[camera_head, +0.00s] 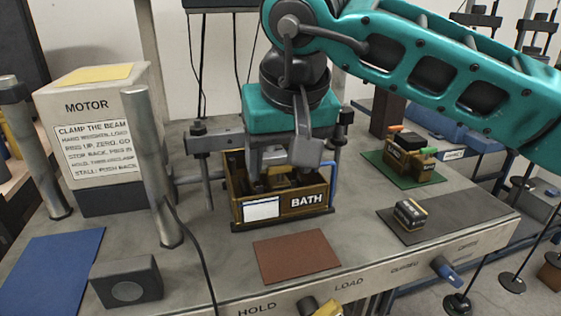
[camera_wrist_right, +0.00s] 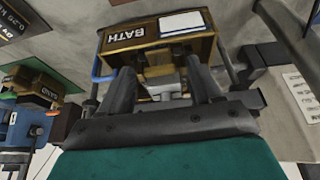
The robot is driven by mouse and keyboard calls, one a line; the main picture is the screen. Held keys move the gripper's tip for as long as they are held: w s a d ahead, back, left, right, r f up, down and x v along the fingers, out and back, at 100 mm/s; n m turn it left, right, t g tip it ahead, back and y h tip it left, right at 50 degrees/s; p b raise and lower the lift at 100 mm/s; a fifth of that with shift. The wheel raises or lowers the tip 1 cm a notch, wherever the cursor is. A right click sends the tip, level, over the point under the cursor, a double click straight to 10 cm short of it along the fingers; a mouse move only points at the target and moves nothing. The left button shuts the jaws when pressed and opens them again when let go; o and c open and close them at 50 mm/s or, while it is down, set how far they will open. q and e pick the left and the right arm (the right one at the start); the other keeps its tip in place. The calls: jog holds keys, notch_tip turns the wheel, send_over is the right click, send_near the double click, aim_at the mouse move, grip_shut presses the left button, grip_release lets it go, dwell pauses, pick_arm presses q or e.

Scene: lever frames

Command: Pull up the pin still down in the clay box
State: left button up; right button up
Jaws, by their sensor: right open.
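A brown open-topped box labelled BATH (camera_head: 308,202), with a white card on its front, stands mid-bench; it also shows in the wrist view (camera_wrist_right: 150,35). No box is labelled clay. My right gripper (camera_head: 285,172) is over and partly inside the BATH box, pointing down. In the wrist view its two dark fingers (camera_wrist_right: 163,88) are apart, with a grey block (camera_wrist_right: 164,90) visible between them. I cannot tell whether they touch it. No pin can be made out clearly; the gripper hides much of the inside. My left gripper is not in view.
A smaller brown box (camera_head: 402,162) sits on a green mat at the right, labelled SAND in the wrist view (camera_wrist_right: 38,84). A small dark block (camera_head: 410,213) lies on a dark mat. The MOTOR box (camera_head: 95,110) and grey posts stand left. A red-brown mat (camera_head: 296,257) is bare.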

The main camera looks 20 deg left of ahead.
jog(key=shift+f, duration=0.15)
grip_shut()
dwell(0.6)
